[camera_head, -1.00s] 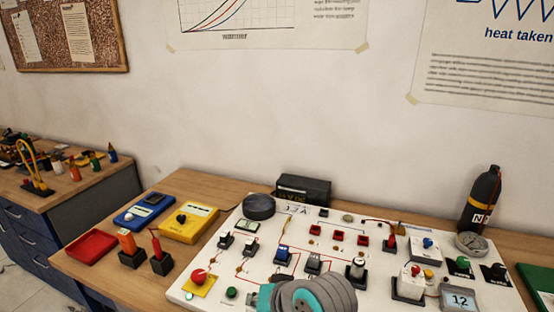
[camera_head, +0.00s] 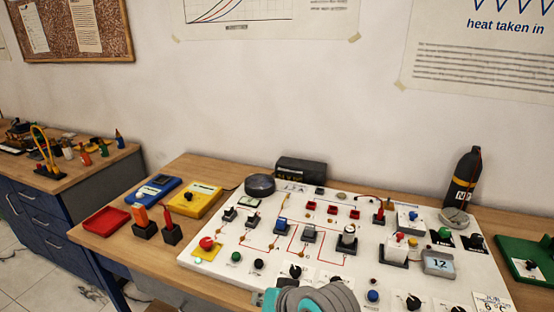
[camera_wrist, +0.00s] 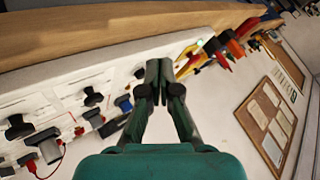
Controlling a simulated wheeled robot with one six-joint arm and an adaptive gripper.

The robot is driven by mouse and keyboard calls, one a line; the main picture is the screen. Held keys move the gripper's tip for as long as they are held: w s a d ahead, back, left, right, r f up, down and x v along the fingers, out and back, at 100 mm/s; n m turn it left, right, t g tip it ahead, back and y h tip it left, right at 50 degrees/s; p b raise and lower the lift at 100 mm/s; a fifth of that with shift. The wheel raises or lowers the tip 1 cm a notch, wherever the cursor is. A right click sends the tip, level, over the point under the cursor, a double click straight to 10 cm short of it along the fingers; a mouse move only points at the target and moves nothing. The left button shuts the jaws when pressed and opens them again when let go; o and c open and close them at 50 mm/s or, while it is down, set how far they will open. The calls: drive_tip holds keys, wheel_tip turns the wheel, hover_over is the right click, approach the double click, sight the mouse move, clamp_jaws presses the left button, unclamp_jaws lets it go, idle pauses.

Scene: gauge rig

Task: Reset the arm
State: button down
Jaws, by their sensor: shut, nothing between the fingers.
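My gripper (camera_wrist: 160,75) shows in the wrist view with its dark green fingers together and nothing between them. It is apart from the white circuit board (camera_head: 280,260), which lies to its left and behind in that view. In the head view only part of my grey and teal arm shows at the bottom middle, in front of the board's near edge; the fingers are not visible there.
The board carries several switches and knobs, with a grey display reading 12 (camera_head: 438,263). A red tray (camera_head: 106,221), a blue meter (camera_head: 153,190) and a yellow meter (camera_head: 196,202) lie left. A black bottle (camera_head: 463,178) stands at the back right. A green box (camera_head: 522,256) is far right.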

drive_tip(key=s+d+f+m+t+h, duration=0.25)
drive_tip(key=s+d+f+t, duration=0.25)
drive_tip(key=s+d+f, duration=1.05)
drive_tip(key=s+d+r+n+t+h, duration=0.1)
drive_tip(key=s+d+r, duration=0.1)
drive_tip(key=s, duration=0.6)
drive_tip(key=s+d+r+t+h, duration=0.1)
drive_tip(key=s+d+r, duration=0.1)
drive_tip(key=s, duration=0.5)
drive_tip(key=s+d+r+n+t+h, duration=0.1)
drive_tip(key=s+d+r+h, duration=0.1)
drive_tip(key=s, duration=0.6)
drive_tip(key=shift+s+d+r+n, duration=0.25)
drive_tip(key=shift+s+r+n, duration=0.1)
drive_tip(key=shift+r, duration=0.1)
